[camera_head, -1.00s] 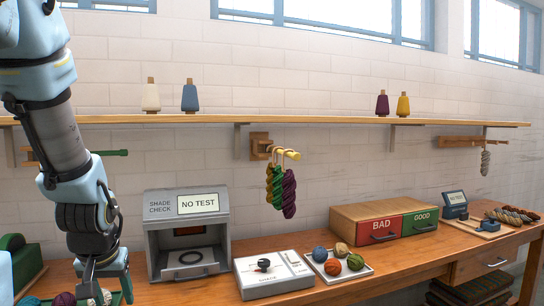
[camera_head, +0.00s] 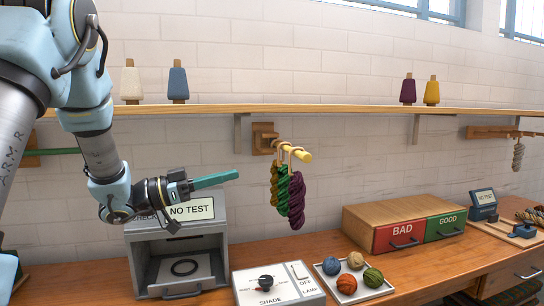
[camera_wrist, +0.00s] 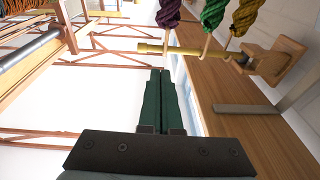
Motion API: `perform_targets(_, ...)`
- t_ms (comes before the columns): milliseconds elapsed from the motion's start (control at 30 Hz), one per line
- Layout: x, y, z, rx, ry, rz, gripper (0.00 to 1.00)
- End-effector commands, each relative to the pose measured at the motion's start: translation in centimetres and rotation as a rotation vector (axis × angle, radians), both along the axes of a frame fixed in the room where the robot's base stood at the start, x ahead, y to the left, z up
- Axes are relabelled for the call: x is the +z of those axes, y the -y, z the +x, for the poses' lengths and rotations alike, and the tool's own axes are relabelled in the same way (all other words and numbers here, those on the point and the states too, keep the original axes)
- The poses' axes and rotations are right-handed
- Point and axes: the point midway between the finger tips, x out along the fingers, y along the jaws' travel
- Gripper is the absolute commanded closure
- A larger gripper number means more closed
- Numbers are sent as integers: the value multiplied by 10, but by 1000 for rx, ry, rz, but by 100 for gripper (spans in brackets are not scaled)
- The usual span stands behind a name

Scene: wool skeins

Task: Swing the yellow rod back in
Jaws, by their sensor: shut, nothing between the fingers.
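The yellow rod (camera_head: 307,157) sticks out from a wooden wall bracket (camera_head: 264,139) under the shelf and points out from the wall. Several skeins hang from it on loops: mustard, green (camera_head: 283,192) and purple (camera_head: 297,199). In the wrist view the rod (camera_wrist: 180,50) runs across ahead of the fingers, with the skeins at the top edge. My gripper (camera_head: 236,174) is shut and empty, its green fingers pointing right, left of the skeins with a gap between. The fingers also show in the wrist view (camera_wrist: 162,78), pressed together below the rod and apart from it.
The shelf (camera_head: 330,110) above carries several thread cones. Below stand a shade check box (camera_head: 176,262), a lamp panel (camera_head: 280,286), a tray of yarn balls (camera_head: 349,297) and a BAD/GOOD drawer box (camera_head: 403,220). Open air surrounds the rod's free end.

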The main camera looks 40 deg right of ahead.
Motion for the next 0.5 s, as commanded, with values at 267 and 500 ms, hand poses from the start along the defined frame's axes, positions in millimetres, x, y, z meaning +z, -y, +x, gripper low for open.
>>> perform_targets(267, 9, 17, -16, -50, -13, -15, 100)
perform_targets(500, 21, 61, -33, -50, -13, -14, 100)
